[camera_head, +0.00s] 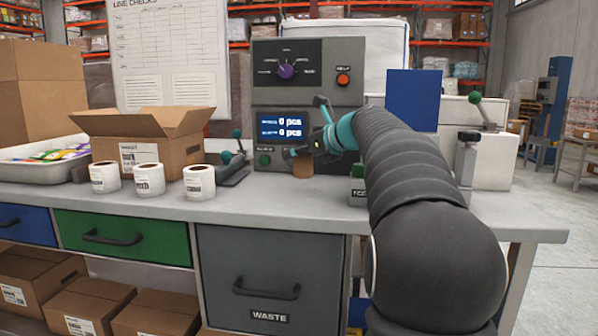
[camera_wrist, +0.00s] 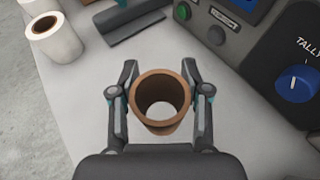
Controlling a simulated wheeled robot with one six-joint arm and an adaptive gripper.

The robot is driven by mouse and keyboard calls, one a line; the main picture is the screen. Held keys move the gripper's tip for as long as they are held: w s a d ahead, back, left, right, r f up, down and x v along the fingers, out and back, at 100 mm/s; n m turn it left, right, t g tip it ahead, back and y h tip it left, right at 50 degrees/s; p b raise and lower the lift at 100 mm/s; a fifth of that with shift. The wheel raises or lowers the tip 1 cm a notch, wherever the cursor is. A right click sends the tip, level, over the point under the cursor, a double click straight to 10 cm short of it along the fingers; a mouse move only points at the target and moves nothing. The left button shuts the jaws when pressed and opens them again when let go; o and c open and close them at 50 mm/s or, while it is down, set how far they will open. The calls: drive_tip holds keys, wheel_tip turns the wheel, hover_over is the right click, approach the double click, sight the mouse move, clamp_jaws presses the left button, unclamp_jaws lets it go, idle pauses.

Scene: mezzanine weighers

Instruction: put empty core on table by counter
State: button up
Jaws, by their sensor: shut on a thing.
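The empty core (camera_head: 303,165) is a short brown cardboard tube, upright on or just above the grey table (camera_head: 330,205), in front of the counter. In the wrist view the core (camera_wrist: 161,100) shows its open top, and my gripper (camera_wrist: 161,102) has one finger on each side of it, shut on it. In the head view my gripper (camera_head: 305,150) reaches down to the core from the right, partly hidden by my arm. The counter (camera_head: 285,118) is a grey panel with a lit display, a purple knob and an orange button. Whether the core touches the table is unclear.
Three white label rolls (camera_head: 150,180) stand left on the table, before an open cardboard box (camera_head: 140,138). A dark device with a teal-knobbed lever (camera_head: 232,165) stands left of the core. A white tray (camera_head: 40,165) is far left. The front table strip is clear.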

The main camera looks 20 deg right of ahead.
drive_tip(key=shift+f+b, duration=0.6)
drive_tip(key=shift+f, duration=1.35)
drive_tip(key=shift+f, duration=0.25)
drive_tip(key=o, duration=0.8)
drive_tip(key=shift+r, duration=0.1)
drive_tip(key=shift+r, duration=0.25)
drive_tip(key=v, duration=1.2)
drive_tip(key=shift+s+f+p, duration=0.1)
drive_tip(key=shift+f+p, duration=0.05)
drive_tip(key=shift+p, duration=0.2)
